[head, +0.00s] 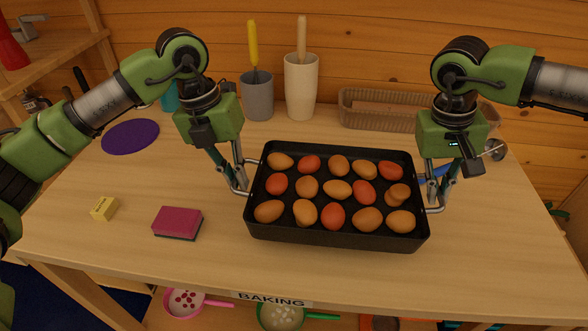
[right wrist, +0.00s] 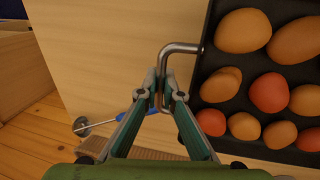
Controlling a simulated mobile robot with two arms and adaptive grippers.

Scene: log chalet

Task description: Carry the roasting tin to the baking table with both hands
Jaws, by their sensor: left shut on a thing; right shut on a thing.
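The black roasting tin (head: 340,242) holds several brown and reddish eggs. It is on or just above the wooden table (head: 130,240) with the BAKING label (head: 271,299) on its front edge; I cannot tell if it touches. My left gripper (head: 240,190) is shut on the tin's left wire handle. My right gripper (head: 434,207) is shut on the right handle. In the right wrist view, the right gripper's fingers (right wrist: 163,97) close around the bent metal handle (right wrist: 166,62) beside the tin (right wrist: 213,92). The tin looks level.
A pink sponge (head: 178,222), a yellow block (head: 104,208) and a purple disc (head: 131,136) lie to the left. A grey cup (head: 258,98), a cream cup (head: 301,90) and a wicker tray (head: 385,108) stand behind. A blue-handled tool (right wrist: 134,114) lies near the right gripper. The front strip is clear.

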